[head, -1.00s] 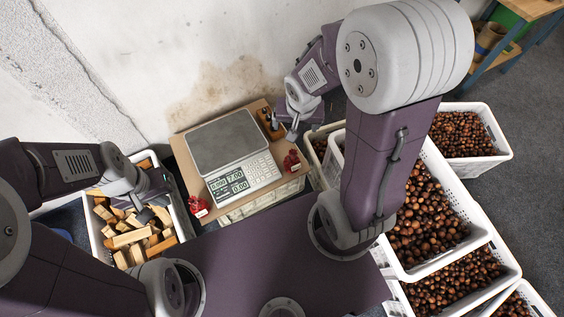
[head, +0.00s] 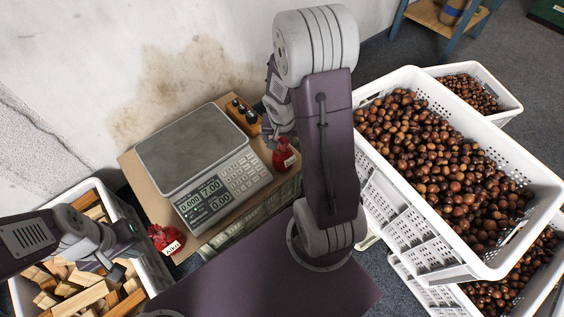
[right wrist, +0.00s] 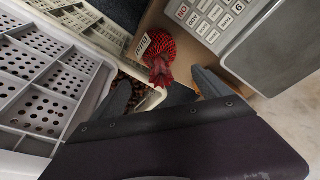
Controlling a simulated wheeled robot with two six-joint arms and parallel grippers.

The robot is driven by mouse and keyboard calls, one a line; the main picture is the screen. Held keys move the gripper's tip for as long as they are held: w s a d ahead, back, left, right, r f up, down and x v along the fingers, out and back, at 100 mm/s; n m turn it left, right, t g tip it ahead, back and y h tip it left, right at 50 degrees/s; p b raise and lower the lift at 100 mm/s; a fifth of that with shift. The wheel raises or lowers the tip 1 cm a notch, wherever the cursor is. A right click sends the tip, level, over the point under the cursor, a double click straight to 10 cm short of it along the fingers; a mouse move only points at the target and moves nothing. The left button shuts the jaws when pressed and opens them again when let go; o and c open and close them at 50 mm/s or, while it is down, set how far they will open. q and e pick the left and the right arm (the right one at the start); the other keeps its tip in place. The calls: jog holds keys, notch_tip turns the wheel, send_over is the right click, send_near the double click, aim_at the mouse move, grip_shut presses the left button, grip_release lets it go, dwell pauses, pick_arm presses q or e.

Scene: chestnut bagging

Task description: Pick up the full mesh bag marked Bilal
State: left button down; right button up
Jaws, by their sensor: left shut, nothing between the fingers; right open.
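One full red mesh bag (head: 283,155) with a white tag stands on the board's right side beside the scale. My left gripper (head: 112,268) is shut and empty over the wood crate.
The scale (head: 192,150) fills much of the board (head: 133,168); an orange block with dark knobs (head: 243,115) stands behind the first bag. White crates (head: 408,232) of chestnuts stand at the right. A crate of wood pieces (head: 157,272) stands at the left.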

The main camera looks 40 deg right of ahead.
aim_at(283, 143)
jog(key=b+x, duration=0.2)
jog(key=x, duration=0.1)
jog(key=shift+s+f, duration=0.1)
jog(key=shift+f, duration=0.4)
jog(key=shift+r, duration=0.1)
jog(key=b+x, duration=0.3)
jog(key=x, duration=0.2)
jog(key=shift+w, duration=0.2)
